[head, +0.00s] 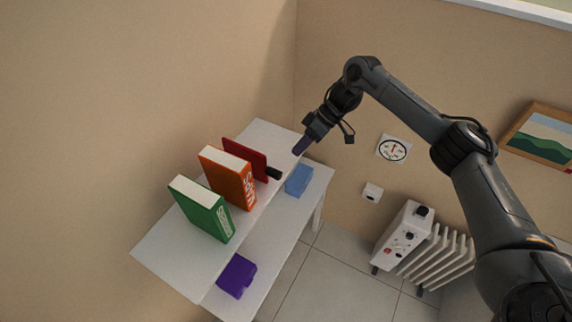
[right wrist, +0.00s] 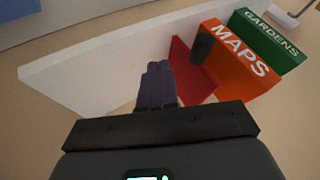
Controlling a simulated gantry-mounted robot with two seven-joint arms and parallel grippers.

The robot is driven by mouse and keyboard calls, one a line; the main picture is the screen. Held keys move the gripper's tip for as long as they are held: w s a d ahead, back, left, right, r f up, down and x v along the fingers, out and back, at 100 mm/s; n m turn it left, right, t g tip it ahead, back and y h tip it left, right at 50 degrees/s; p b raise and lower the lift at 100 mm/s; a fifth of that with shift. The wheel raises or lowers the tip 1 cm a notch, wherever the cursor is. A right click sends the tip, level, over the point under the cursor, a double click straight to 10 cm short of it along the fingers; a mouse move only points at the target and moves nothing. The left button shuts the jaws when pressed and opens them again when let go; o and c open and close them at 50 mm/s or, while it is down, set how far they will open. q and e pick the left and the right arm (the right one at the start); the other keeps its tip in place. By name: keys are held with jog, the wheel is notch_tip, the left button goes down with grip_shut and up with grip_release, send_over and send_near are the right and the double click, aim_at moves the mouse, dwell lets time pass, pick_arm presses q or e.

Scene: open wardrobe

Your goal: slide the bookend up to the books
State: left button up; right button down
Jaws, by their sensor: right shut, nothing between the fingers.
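The red bookend (head: 243,158) stands upright on the white shelf top (head: 262,132), with a black block (head: 274,173) at its front end. It also shows in the right wrist view (right wrist: 188,78), partly behind my fingers. An orange book marked MAPS (head: 228,180) stands beside it on the left, with a narrow gap seeming to lie between them. A green book (head: 203,208), marked GARDENS in the right wrist view (right wrist: 268,40), stands further left. My right gripper (head: 299,150) is shut and empty, to the right of the bookend and apart from it. My left gripper is out of view.
A blue box (head: 299,180) and a purple box (head: 236,276) sit on the lower shelf. A wall backs the unit. A clock-like dial (head: 394,149), a radiator (head: 437,254) and a white control box (head: 403,236) are to the right. The shelf top's right end is clear.

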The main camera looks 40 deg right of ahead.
jog(key=a+f+p, duration=0.2)
jog(key=a, duration=0.4)
jog(key=shift+s+f+p, duration=0.15)
jog(key=shift+s+p, duration=0.1)
jog(key=shift+p, duration=0.15)
jog(key=shift+a, duration=0.1)
